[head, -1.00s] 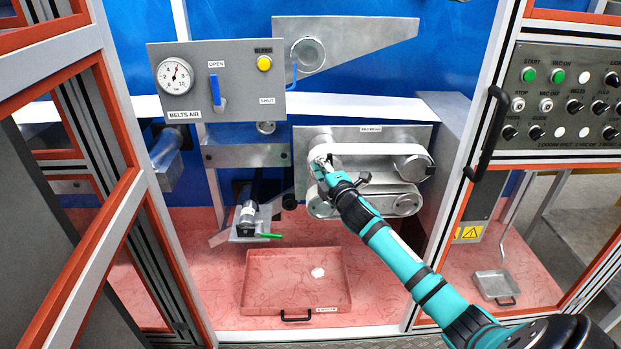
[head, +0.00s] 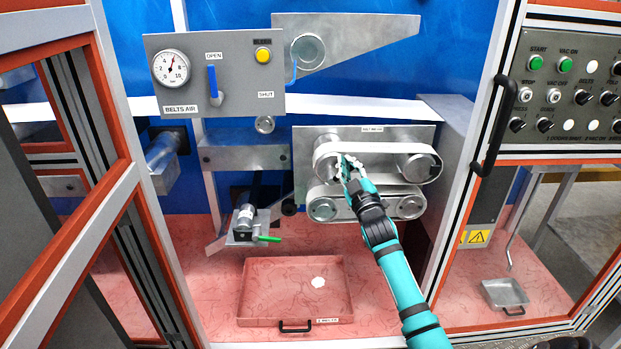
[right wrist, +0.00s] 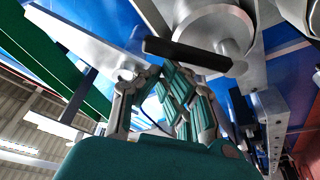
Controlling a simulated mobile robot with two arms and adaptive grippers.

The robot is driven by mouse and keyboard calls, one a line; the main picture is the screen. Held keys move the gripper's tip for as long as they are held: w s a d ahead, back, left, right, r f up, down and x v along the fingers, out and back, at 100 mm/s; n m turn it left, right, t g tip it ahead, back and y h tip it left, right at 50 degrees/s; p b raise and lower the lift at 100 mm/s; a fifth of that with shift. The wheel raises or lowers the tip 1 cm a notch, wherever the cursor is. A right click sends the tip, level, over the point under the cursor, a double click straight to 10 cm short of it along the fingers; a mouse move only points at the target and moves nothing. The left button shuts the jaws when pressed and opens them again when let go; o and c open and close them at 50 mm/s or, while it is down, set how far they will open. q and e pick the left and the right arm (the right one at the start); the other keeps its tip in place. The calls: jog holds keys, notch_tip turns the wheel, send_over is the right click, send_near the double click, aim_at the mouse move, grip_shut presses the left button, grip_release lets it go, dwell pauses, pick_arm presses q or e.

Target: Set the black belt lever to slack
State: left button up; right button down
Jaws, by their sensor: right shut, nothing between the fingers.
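The black belt lever (right wrist: 188,54) shows in the right wrist view as a dark bar fixed to a grey boss beside a round metal roller. It lies just beyond my right gripper (right wrist: 160,76); I cannot tell whether they touch. In the head view my right gripper (head: 346,162) is in front of the upper belt unit (head: 385,160), between its two rollers, and I cannot make out the lever there. The right gripper is shut and empty. My left gripper is not in view.
A grey panel (head: 225,98) labelled BELTS AIR carries a gauge (head: 171,68), a blue valve handle (head: 212,82) and a yellow button (head: 263,55). A red tray (head: 262,310) lies below. A door frame with a black handle (head: 494,125) stands close to my right arm.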

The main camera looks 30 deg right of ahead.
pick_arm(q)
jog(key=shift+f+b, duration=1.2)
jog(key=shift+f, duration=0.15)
pick_arm(e)
jog(key=shift+s+d+f+m+g+h, duration=0.3)
jog(key=shift+d+f+m+h, duration=0.3)
jog(key=shift+m, duration=1.2)
jog(key=shift+s+d+f+m+g+h, duration=0.25)
jog(key=shift+f+m+h, duration=0.55)
jog(key=shift+m, duration=1)
jog(key=shift+s+d+f+m+g+h, duration=0.25)
jog(key=shift+d+f+m+h, duration=0.45)
jog(key=shift+m, duration=1.1)
jog(key=shift+a+r, duration=0.1)
notch_tip(320, 180, up, 5)
jog(key=p, duration=0.4)
pick_arm(q)
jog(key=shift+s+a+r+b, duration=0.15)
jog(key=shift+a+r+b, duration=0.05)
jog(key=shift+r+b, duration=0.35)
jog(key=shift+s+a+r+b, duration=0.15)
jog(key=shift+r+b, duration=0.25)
jog(key=shift+b, duration=0.1)
pick_arm(e)
jog(key=f+v, duration=0.1)
jog(key=v, duration=0.9)
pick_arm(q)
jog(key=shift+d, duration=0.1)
pick_arm(e)
jog(key=shift+f, duration=0.1)
